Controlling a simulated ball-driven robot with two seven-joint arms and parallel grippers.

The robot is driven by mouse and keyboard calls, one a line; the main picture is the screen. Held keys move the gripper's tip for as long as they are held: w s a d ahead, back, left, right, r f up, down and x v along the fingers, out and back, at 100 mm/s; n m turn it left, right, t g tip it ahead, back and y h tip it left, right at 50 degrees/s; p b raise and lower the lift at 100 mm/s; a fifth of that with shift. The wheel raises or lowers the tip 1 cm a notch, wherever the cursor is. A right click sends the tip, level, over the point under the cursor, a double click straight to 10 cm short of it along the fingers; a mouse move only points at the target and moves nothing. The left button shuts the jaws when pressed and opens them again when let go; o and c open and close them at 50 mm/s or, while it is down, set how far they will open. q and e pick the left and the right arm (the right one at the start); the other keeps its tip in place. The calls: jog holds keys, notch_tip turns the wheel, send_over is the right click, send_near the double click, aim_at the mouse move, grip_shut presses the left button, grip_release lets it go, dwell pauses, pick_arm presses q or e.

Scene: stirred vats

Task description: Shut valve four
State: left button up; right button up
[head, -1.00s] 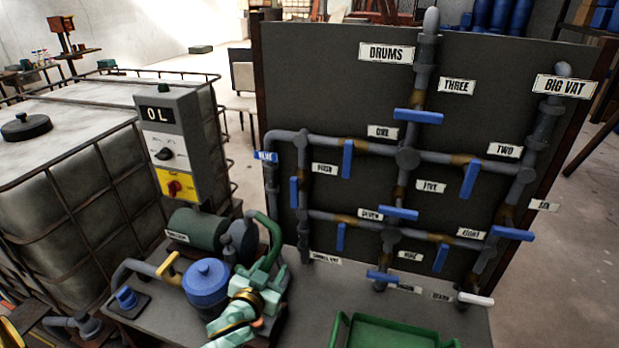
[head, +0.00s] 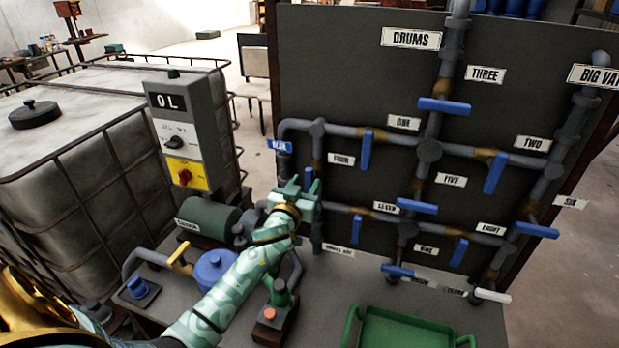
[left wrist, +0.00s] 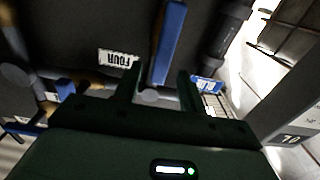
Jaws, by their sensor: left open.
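Valve four has a blue lever (head: 309,178) on the left vertical pipe, beside the label "FOUR" (head: 341,160). The lever stands upright, in line with its pipe, and is partly hidden by my gripper in the head view. My left gripper (head: 297,190) is open right at this lever. In the left wrist view, the lever (left wrist: 169,38) runs down between the spread fingertips of the left gripper (left wrist: 158,78), near the "FOUR" label (left wrist: 118,59). I cannot tell whether the fingers touch it. My right gripper is not in view.
The dark panel (head: 350,60) carries other pipes and blue levers, such as valve one (head: 366,150) and valve seven (head: 417,207). A control box (head: 181,130), a blue-lidded pot (head: 214,270) and a green tray (head: 395,332) stand around the arm.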

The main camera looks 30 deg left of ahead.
aim_at(308, 179)
pick_arm(q)
jog(key=x, duration=0.4)
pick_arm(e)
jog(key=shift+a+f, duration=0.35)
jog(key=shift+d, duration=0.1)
pick_arm(q)
grip_shut()
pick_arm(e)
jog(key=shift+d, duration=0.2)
